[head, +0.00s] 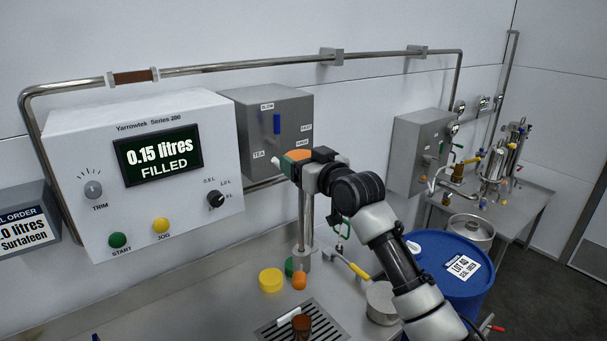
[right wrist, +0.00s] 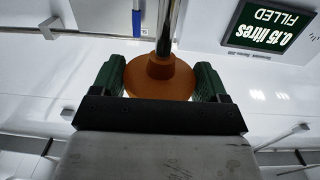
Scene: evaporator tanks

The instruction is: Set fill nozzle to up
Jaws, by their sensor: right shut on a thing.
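My right gripper (head: 296,163) is shut on an orange round part (head: 298,154) above the metal bench, in front of the grey box on the wall. In the right wrist view the orange part (right wrist: 160,80) sits between the two green fingers of my gripper (right wrist: 160,85). A shiny metal rod (right wrist: 166,25) extends from the orange part there. In the head view an upright metal post (head: 305,215) stands on the bench just below the gripper. The orange part appears to belong to the fill nozzle, but my gripper hides much of it. My left gripper is out of view.
A control panel (head: 85,150) reads 0.15 litres filled. A grey box (head: 285,105) with a blue lever is behind the gripper. A brown cup (head: 301,325) stands on the drain grate (head: 325,325). A yellow cap (head: 271,280) and orange ball (head: 299,282) are near the post. A blue drum (head: 440,250) is right.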

